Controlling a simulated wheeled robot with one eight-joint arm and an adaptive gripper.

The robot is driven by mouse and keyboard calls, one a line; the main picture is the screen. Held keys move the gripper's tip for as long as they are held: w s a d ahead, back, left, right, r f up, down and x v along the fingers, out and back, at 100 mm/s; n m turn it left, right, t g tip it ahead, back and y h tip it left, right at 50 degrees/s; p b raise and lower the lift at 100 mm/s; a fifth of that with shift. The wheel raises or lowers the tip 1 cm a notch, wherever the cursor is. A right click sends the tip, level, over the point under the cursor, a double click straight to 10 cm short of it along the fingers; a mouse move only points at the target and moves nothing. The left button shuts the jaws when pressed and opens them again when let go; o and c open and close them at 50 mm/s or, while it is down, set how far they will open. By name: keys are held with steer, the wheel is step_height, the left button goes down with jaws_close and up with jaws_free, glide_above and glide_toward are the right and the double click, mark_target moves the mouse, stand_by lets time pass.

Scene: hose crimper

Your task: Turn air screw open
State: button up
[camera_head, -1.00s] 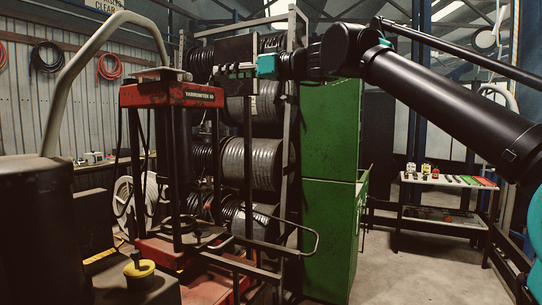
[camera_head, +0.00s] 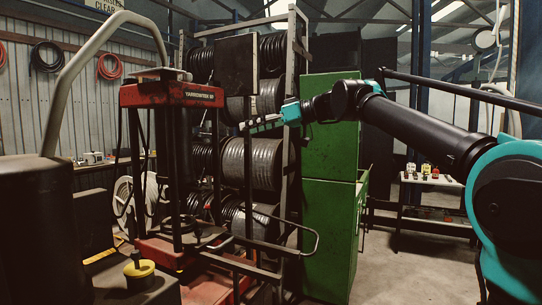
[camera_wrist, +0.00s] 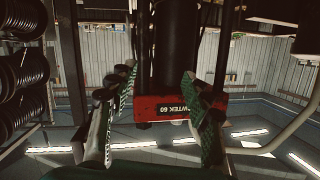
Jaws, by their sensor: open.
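A yellow cap with a dark knob (camera_head: 138,268) sits on the dark body at the lower left in the head view; I cannot tell whether it is the air screw. The red press (camera_head: 172,95) stands behind it, and its red crossbar with white lettering also shows in the wrist view (camera_wrist: 160,108). My gripper (camera_head: 247,124) is open and empty, pointing left, just right of the press and well above the yellow cap. In the wrist view my gripper's two fingers (camera_wrist: 158,80) are spread apart with the crossbar beyond them. No air screw can be made out for certain.
A tall curved grey handle (camera_head: 85,75) rises at the left. Hose reels on a rack (camera_head: 297,100) stand behind my gripper, and a green cabinet (camera_head: 329,235) is below my arm. A side table (camera_head: 435,181) with small items stands at the right. Floor is clear right of the cabinet.

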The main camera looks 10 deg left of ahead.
steer(key=w+d+f+g+h, duration=0.1)
steer(key=w+d+f, duration=0.2)
steer(key=f, duration=0.5)
steer(key=shift+d+f+m+h, duration=0.2)
steer(key=shift+d+m+h, duration=0.2)
steer(key=shift+d, duration=0.35)
steer(key=n+t+y, duration=0.2)
steer(key=n+y, duration=0.1)
steer(key=y, duration=0.2)
glide_toward(191, 78)
steer(key=a, duration=0.4)
steer(key=w+a, duration=0.1)
steer(key=a, duration=0.6)
steer(key=shift+w+a+r, duration=0.15)
steer(key=shift+w+a, duration=0.15)
steer(key=shift+w, duration=0.05)
